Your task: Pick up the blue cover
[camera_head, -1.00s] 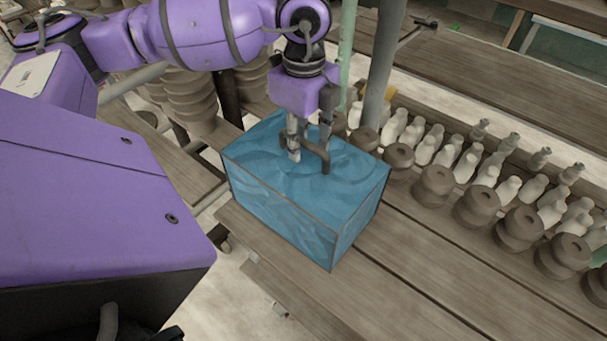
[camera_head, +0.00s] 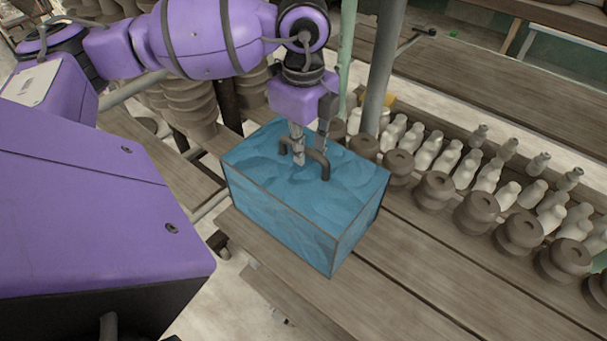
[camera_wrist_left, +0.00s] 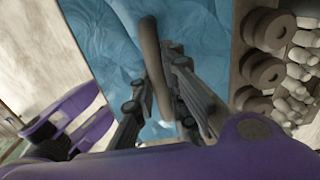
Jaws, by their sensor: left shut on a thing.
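The blue cover (camera_head: 285,215) is a box-shaped block with a wavy blue surface, dark edges and a dark bar handle (camera_head: 319,165) on top. It sits upright at the near edge of the wooden bench; I see no clear gap beneath it. My left gripper (camera_head: 311,150) comes down from above and is shut on the handle. In the left wrist view the cover (camera_wrist_left: 100,40) lies below the gripper, with the handle (camera_wrist_left: 150,50) running between the fingers (camera_wrist_left: 157,92). What is under the cover is hidden. My right gripper is in neither view.
Brown spool-shaped clay pieces (camera_head: 474,212) and pale bottle shapes (camera_head: 508,195) stand in rows to the right of the cover. Stacked brown pots (camera_head: 187,100) and a grey post (camera_head: 382,70) are behind. The bench boards (camera_head: 400,270) in front right are clear.

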